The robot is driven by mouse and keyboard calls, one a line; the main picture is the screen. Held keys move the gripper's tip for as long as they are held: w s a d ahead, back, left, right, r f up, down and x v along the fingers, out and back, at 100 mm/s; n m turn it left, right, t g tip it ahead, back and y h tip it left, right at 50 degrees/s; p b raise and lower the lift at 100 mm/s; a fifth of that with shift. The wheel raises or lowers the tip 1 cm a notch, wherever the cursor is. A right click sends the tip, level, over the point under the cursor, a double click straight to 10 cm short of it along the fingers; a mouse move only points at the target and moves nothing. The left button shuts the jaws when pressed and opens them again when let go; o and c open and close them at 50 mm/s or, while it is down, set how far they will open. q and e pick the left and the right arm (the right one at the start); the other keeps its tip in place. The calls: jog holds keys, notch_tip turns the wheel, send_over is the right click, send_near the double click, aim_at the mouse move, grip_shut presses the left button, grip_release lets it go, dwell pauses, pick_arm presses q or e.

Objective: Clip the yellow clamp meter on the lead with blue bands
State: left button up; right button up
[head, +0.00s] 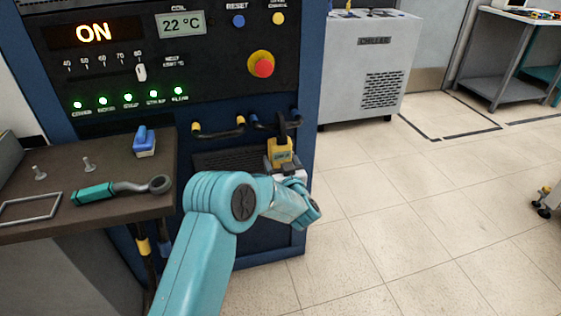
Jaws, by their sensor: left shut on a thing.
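The yellow clamp meter (280,149) is upright in front of the blue cabinet, with its dark jaws pointing up. My left gripper (281,164) is shut on the lower part of its body. The lead with blue bands (263,125) is a dark loop on the cabinet front, with a blue band near each end. The meter's jaws overlap the right part of this lead in the head view. I cannot tell whether they are around it or in front of it. My right gripper is not in view.
A lead with yellow bands (217,132) loops just left of the blue-banded one. A dark side table (110,218) at left holds a teal-handled wrench (122,188), a blue block-like tool (144,142) and small pegs. A chiller (368,68) stands behind.

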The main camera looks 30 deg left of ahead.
pick_arm(q)
jog(key=shift+f, duration=0.15)
jog(key=o, duration=1.3)
jog(key=shift+c, duration=0.2)
